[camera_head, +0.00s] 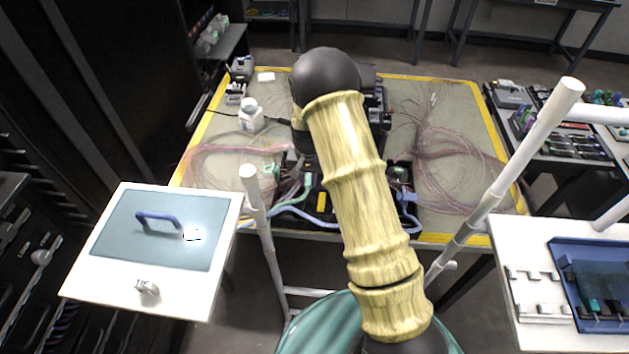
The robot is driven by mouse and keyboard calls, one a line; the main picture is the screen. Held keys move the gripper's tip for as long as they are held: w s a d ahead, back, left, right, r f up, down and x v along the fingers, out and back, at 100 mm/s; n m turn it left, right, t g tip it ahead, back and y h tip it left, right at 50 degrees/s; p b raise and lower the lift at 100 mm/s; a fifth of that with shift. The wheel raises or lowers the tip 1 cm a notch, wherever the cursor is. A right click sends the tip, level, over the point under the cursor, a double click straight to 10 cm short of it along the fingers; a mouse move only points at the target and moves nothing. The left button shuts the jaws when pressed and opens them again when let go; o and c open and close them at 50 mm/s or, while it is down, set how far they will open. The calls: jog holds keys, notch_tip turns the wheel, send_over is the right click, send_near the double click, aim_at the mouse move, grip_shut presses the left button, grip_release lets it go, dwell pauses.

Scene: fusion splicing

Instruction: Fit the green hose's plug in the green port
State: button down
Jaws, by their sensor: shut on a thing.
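My gripper (304,152) is small and partly covered by my own arm, pointing down over the dark equipment in the middle of the table. It is shut on what looks like the end of the green hose (293,198). The pale green hose runs down and left from there; the plug itself is too small to make out. A green fitting (398,170) shows on a black unit right of my arm, and another small green part (268,170) lies left of the gripper. I cannot tell which is the green port, or whether the plug touches it.
The yellow-edged table (470,150) carries thin pink cables at both sides. A blue hose (310,218) runs along its front. A white bottle (251,115) stands at the left. White rails (500,180) rise in front.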

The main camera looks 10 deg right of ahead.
send_near(288, 189)
jog(key=shift+w+d+f, duration=0.1)
jog(key=shift+d+f, duration=0.05)
dwell(0.6)
jog(key=shift+f, duration=0.2)
dwell(0.4)
jog(key=shift+f+b, duration=0.9)
jog(key=shift+f, duration=1)
jog(key=shift+f+b, duration=0.5)
jog(key=shift+f, duration=0.45)
jog(key=c, duration=1.2)
grip_release()
jog(key=shift+r, duration=0.1)
jog(key=shift+c, duration=0.2)
